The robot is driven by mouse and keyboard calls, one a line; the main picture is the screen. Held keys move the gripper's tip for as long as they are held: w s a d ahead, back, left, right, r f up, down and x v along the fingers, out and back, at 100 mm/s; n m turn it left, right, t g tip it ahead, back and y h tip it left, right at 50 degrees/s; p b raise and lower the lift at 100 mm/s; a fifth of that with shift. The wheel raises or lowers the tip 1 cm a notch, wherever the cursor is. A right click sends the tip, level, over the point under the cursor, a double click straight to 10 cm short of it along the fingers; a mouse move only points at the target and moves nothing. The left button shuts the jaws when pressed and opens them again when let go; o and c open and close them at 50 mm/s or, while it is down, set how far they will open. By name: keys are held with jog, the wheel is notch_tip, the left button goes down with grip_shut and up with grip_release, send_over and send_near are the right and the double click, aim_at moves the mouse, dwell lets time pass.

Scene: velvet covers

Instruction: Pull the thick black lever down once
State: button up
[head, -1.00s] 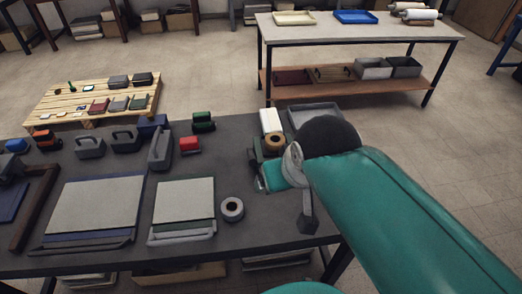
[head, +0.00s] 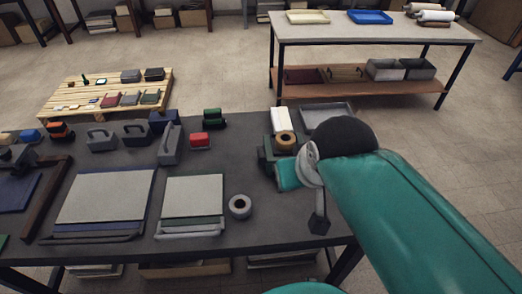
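A dark device with a block-like top (head: 22,160) stands at the left edge of the dark table, behind a blue panel. It is small and partly cut off, and I cannot tell whether it carries the thick black lever. No other thick black lever can be made out. My teal arm reaches in from the lower right to the table's right end. A dark tip, perhaps part of my gripper (head: 319,224), hangs below the pale wrist disc over the table's right edge. My fingers cannot be made out clearly, and the gripper is far from the device.
The dark table (head: 205,255) holds flat grey-topped pads (head: 105,195), a tape roll (head: 240,206), dark handled blocks (head: 102,139) and a red block (head: 200,139). A pallet (head: 160,98) lies behind it.

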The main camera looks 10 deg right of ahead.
grip_shut()
dwell(1.3)
